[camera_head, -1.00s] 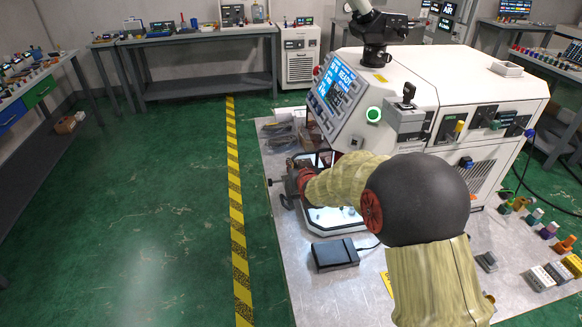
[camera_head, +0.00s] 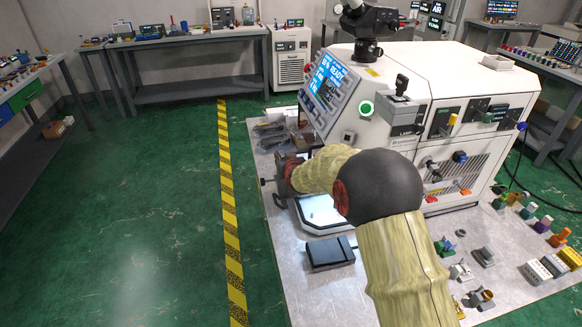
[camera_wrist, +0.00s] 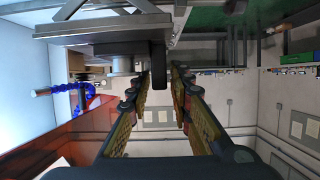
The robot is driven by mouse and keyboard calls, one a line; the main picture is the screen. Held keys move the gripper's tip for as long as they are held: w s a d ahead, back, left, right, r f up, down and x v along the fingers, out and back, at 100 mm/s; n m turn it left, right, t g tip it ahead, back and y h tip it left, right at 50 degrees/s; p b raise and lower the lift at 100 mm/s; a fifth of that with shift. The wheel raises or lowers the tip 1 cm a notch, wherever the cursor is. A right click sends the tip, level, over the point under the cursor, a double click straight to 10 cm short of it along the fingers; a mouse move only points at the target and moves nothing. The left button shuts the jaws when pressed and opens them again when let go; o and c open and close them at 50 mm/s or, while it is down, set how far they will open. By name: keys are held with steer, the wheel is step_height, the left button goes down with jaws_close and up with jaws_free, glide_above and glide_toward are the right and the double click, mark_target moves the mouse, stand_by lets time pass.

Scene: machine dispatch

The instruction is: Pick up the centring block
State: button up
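My gripper (camera_head: 282,178) is at the left edge of the machine's lit work opening, with much of it hidden behind my own arm in the head view. In the wrist view my gripper (camera_wrist: 160,98) has its two padded fingers apart, with nothing clearly held between them. A dark upright part (camera_wrist: 158,78) shows between the fingers, seemingly farther off. I cannot tell for sure which thing is the centring block. A small grey block (camera_head: 483,256) lies on the metal table to the right of my arm, but I cannot confirm it is that one.
The white machine (camera_head: 440,80) with a tilted screen (camera_head: 327,82) fills the table's back. A black box (camera_head: 330,253) lies at the front. Several small coloured parts and grey blocks (camera_head: 538,270) stand at right. Green floor is open to the left.

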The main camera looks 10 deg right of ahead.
steer(key=shift+c, duration=1.1)
jaws_close()
steer(key=shift+r, duration=0.1)
